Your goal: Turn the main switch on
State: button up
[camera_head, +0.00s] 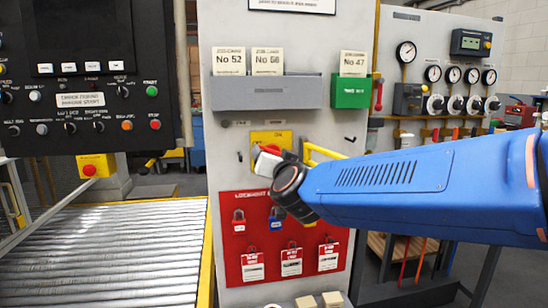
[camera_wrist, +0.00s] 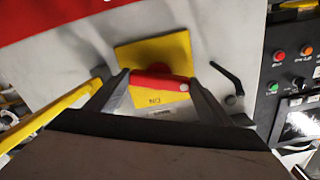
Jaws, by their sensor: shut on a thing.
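The main switch has a red handle on a yellow plate (camera_head: 284,136) on the grey panel, above the red lockout board. In the wrist view the red handle (camera_wrist: 157,82) lies nearly crosswise over the yellow plate (camera_wrist: 140,55). My gripper (camera_wrist: 160,88) has its two fingers at either end of the handle and is shut on it. In the head view my blue arm reaches in from the right, and my gripper (camera_head: 268,160) covers much of the switch. The handle's exact position against any plate marking is hard to read.
A black lever (camera_wrist: 228,78) sticks out beside the switch, and a yellow bar (camera_wrist: 45,118) runs on the other side. Below is the red lockout board (camera_head: 232,282) with padlocks and tags. Grey and green card holders (camera_head: 266,92) are above. A roller conveyor (camera_head: 105,255) is at left.

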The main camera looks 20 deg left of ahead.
jog(key=m, duration=1.3)
jog(key=shift+d+m, duration=0.1)
jog(key=shift+m, duration=0.2)
dwell(0.3)
jog(key=o, duration=1)
jog(key=shift+w, duration=0.1)
jog(key=shift+o, duration=0.2)
jog(key=shift+d, duration=0.1)
jog(key=v, duration=1.7)
jog(key=shift+s, duration=0.25)
